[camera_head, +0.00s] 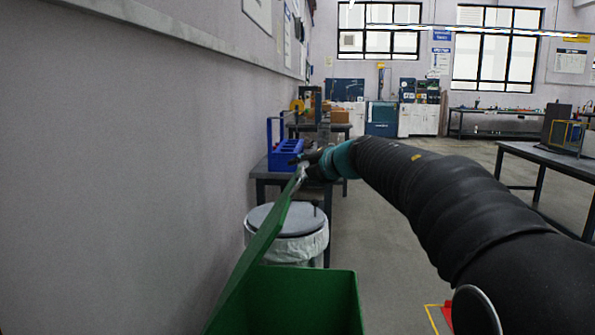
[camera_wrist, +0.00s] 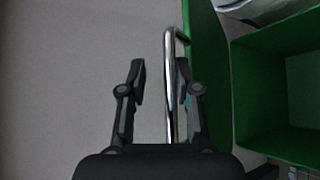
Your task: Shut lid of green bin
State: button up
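The green bin (camera_head: 300,297) stands open at the bottom of the head view, and its open inside shows at the right of the wrist view (camera_wrist: 285,95). Its green lid (camera_head: 256,244) is raised and tilted towards the wall. A silver handle bar (camera_wrist: 170,85) runs along the lid in the wrist view. My gripper (camera_wrist: 160,80) is open, with one finger on each side of the handle bar. The bar lies nearer the right finger; I cannot tell whether they touch. In the head view my gripper (camera_head: 312,163) is at the lid's upper edge, partly hidden by my arm.
A grey wall (camera_head: 120,170) rises close on the left, behind the lid. A grey round bin with a white liner (camera_head: 300,248) stands just beyond the green bin. A table with a blue rack (camera_head: 285,155) is farther back.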

jog(key=shift+a, duration=0.25)
jog(key=shift+s+d, duration=0.1)
jog(key=shift+s, duration=0.05)
jog(key=v, duration=1.1)
jog(key=shift+s+d, duration=0.25)
jog(key=shift+d, duration=0.05)
jog(key=shift+r, duration=0.1)
